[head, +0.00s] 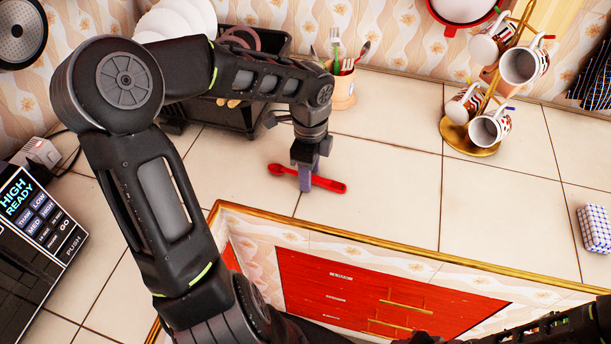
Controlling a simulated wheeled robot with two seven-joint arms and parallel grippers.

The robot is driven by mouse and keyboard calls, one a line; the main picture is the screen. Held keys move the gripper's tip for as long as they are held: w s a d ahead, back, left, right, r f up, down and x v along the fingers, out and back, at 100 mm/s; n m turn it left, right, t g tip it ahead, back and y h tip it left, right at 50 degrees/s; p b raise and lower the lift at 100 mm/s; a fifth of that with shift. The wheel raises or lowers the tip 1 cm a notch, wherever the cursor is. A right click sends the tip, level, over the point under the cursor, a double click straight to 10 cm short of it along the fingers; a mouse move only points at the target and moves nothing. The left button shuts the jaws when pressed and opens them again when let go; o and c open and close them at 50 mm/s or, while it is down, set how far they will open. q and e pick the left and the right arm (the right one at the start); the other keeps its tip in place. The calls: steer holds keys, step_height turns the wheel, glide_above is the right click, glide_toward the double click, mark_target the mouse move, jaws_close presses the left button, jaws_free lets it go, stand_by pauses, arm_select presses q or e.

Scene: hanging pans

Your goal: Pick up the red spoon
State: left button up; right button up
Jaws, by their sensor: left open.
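The red spoon (329,184) lies on the tiled counter (390,190), near the counter's front edge. Its round end points left and its other end points right. My left gripper (306,180) points down at the middle of the spoon and is open. A finger hides part of the spoon's handle. I cannot tell whether the fingers touch the spoon or stand on both sides of it. My right gripper is not in view; only part of an arm of mine shows at the bottom right.
Behind my left gripper stand a utensil cup (343,92) and a black dish rack (215,115) with white plates (178,18). A gold mug stand (469,137) with several mugs is at the back right. A microwave (38,225) is at the left.

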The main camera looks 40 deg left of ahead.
arm_select(q)
steer(key=shift+c, duration=0.3)
jaws_close()
stand_by(0.4)
